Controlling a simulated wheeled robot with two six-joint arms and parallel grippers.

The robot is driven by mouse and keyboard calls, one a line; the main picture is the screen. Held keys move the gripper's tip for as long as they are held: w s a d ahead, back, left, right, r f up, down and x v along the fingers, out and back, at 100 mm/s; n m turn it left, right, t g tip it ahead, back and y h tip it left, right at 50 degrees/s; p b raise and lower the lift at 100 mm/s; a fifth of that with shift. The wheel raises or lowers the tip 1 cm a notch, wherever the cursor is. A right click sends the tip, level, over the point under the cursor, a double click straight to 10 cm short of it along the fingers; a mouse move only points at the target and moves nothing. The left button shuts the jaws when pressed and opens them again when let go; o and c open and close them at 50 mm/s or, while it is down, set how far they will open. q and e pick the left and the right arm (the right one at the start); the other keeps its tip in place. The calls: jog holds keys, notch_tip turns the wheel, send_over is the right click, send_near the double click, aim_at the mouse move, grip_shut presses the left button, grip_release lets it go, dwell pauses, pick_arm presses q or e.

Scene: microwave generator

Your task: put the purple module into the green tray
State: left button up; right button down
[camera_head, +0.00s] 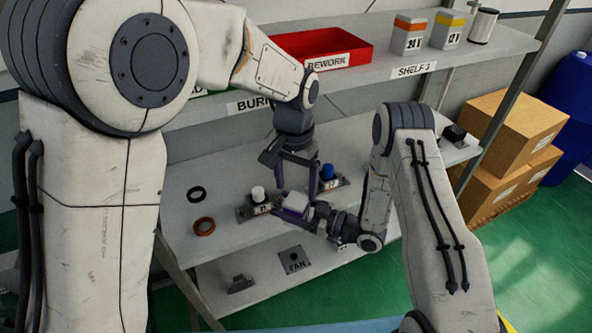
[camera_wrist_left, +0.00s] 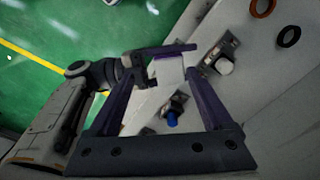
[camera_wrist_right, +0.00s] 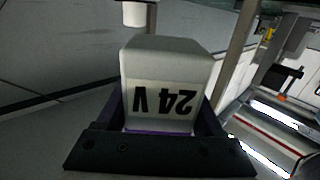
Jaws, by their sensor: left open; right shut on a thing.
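The purple module (camera_head: 296,201) is a pale block with a purple band, held over the lower bench. In the right wrist view the block (camera_wrist_right: 166,85) fills the space between the fingers and reads "24 V" upside down. My right gripper (camera_head: 303,214) is shut on it. My left gripper (camera_head: 296,203) is open, its fingers pointing down on either side of the module; I cannot tell whether they touch it. The left wrist view shows the block (camera_wrist_left: 170,72) between the left fingertips. Of the green tray, only a green sliver (camera_head: 213,92) shows on the upper shelf, behind my left arm.
A red REWORK tray (camera_head: 322,46) and boxes with orange (camera_head: 408,36) and yellow (camera_head: 447,31) bands stand on the upper shelf. Fixtures with a white knob (camera_head: 257,194) and a blue knob (camera_head: 327,171) sit on the bench near the grippers. Two rings lie left.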

aim_at(297, 210)
pick_arm(q)
jog(key=w, duration=0.1)
jog(key=w+f, duration=0.1)
jog(key=w, duration=0.1)
jog(key=shift+d+f, duration=0.25)
jog(key=shift+f, duration=0.1)
jog(key=shift+w+f, duration=0.25)
jog(key=shift+w, duration=0.1)
jog(key=shift+f, duration=0.25)
notch_tip(297, 210, down, 11)
jog(key=shift+f, duration=0.2)
grip_shut()
pick_arm(e)
grip_release()
